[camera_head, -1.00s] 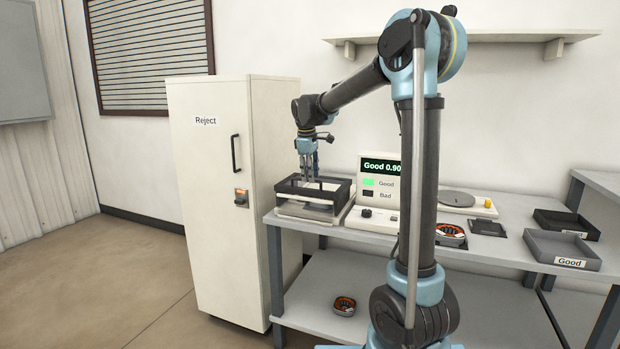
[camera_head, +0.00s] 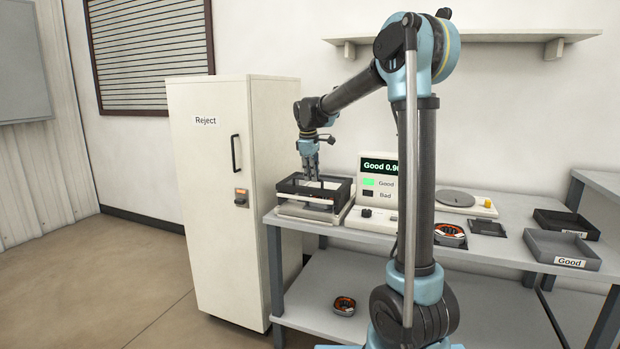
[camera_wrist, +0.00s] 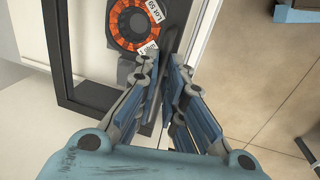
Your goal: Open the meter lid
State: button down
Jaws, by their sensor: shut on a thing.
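The meter lid (camera_head: 336,196) is a black frame on top of the pale meter base (camera_head: 308,213), at the left end of the bench. In the wrist view the lid's dark frame (camera_wrist: 62,92) runs around a pale opening. My gripper (camera_head: 312,179) points down at the lid. In the wrist view my gripper (camera_wrist: 170,78) is shut on a dark edge part of the lid; the exact contact is partly hidden by the fingers. An orange and black wound coil (camera_wrist: 121,29) with white labels shows inside the frame.
The meter display (camera_head: 379,168) reads Good, its number partly hidden by my arm. The Reject cabinet (camera_head: 205,170) stands close on the left. Another coil (camera_head: 450,234) and a Good tray (camera_head: 562,250) are farther right. A coil (camera_head: 344,306) lies on the lower shelf.

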send_over(324, 179)
jog(key=shift+w+d, duration=0.1)
jog(key=shift+w, duration=0.2)
dwell(0.3)
jog(key=c, duration=1.7)
grip_release()
jog(key=r, duration=0.4)
jog(key=s+r, duration=0.1)
jog(key=r, duration=0.2)
jog(key=s+r, duration=0.1)
jog(key=r, duration=0.3)
jog(key=shift+a+r, duration=0.3)
jog(key=shift+a, duration=0.1)
